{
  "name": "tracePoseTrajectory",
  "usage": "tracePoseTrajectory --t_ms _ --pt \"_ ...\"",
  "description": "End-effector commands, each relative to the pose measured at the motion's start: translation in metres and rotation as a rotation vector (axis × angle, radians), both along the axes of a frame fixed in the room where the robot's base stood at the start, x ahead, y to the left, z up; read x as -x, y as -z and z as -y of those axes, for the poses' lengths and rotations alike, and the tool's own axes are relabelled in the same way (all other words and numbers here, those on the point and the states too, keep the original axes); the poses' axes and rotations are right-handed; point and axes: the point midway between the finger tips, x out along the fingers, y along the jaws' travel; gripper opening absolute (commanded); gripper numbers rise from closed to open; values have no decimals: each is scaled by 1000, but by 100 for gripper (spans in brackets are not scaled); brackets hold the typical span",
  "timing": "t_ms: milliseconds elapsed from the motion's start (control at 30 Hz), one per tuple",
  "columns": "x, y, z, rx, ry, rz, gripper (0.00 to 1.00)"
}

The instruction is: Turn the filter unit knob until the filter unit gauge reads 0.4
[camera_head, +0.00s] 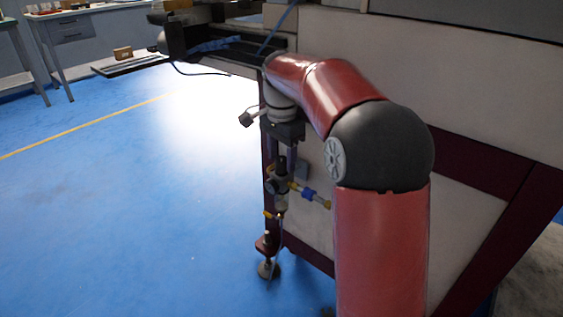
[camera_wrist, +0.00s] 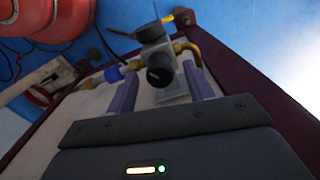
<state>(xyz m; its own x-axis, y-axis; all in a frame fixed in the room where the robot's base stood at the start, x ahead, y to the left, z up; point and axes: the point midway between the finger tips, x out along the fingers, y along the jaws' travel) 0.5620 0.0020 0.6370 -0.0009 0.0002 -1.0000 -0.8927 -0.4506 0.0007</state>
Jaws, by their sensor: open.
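The filter unit (camera_head: 281,199) is mounted low on the machine's dark red frame post, with brass fittings and a blue connector (camera_head: 308,193). In the wrist view its black round knob (camera_wrist: 160,70) faces the camera, in front of a grey metal body. My gripper (camera_head: 281,158) points down just above the unit. In the wrist view the gripper (camera_wrist: 160,84) is open, with one finger on each side of the knob. I cannot tell whether the fingers touch it. A small round part (camera_head: 271,186) on the unit may be the gauge; no reading can be made out.
A brass pipe elbow (camera_wrist: 188,48) and the blue connector (camera_wrist: 114,73) sit close to the fingers. The machine's pale panel (camera_head: 470,75) stands behind and right of my arm. Blue floor (camera_head: 120,200) is open to the left. A workbench (camera_head: 85,20) stands far back.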

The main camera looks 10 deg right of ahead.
Motion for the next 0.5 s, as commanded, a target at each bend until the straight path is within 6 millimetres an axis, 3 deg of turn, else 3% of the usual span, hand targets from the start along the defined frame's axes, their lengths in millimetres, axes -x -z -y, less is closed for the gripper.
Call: tracePoseTrajectory --t_ms 133,400,500 --pt "0 12 0 0 0 0 52" --pt "0 14 0 0 0 0 52" --pt "0 13 0 1 0 0 42"
